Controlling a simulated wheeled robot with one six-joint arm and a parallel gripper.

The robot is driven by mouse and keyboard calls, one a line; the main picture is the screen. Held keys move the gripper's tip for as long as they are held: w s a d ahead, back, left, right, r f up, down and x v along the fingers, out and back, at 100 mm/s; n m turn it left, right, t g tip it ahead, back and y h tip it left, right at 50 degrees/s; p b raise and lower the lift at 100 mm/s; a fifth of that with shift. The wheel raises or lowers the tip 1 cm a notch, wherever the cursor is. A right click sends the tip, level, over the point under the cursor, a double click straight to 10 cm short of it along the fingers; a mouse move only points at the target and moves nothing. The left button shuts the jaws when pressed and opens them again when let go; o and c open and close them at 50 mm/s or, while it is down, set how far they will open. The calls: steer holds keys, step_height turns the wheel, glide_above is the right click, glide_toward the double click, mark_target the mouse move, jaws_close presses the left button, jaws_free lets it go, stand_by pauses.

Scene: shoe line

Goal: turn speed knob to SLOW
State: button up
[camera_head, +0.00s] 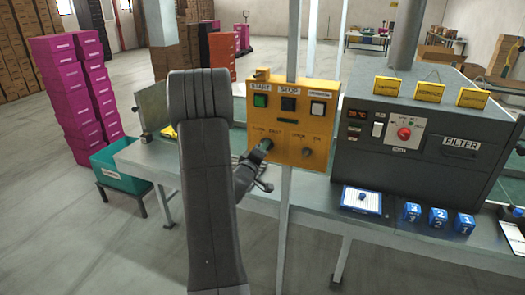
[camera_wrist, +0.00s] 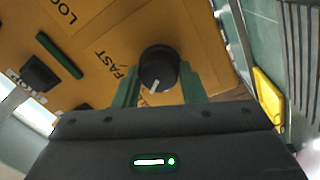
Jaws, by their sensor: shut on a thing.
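The orange control panel (camera_head: 292,118) stands behind the conveyor table with START and STOP buttons along its top. The black speed knob (camera_wrist: 158,66) shows in the wrist view between my gripper's two green fingers (camera_wrist: 160,86), which are shut on it. The knob's white pointer line aims down and slightly left in that view. The FAST label (camera_wrist: 122,67) lies to the knob's left; the SLOW end is not readable there. In the head view my gripper (camera_head: 262,147) reaches the panel's lower left and mostly hides the knob.
A LOCK knob (camera_head: 306,152) sits to the right on the panel. A grey filter machine (camera_head: 420,160) with a red button stands farther right. Blue numbered blocks (camera_head: 437,218) and a blue-and-white box (camera_head: 361,200) lie on the table. A teal bin (camera_head: 120,168) is at left.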

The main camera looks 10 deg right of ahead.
steer(key=o, duration=1)
steer(key=shift+a, duration=0.1)
steer(key=b+v, duration=0.2)
steer(key=v, duration=1.1)
steer(key=shift+s+a+b, duration=0.25)
steer(key=shift+s+b, duration=0.1)
steer(key=shift+b, duration=0.05)
steer(key=shift+w+d, duration=0.1)
steer(key=f+p+x, duration=0.1)
steer(key=p+x, duration=0.1)
steer(key=x, duration=1.1)
steer(key=shift+w+d+r+p, duration=0.25)
steer(key=shift+w+r+p, duration=0.05)
steer(key=shift+r+p, duration=0.15)
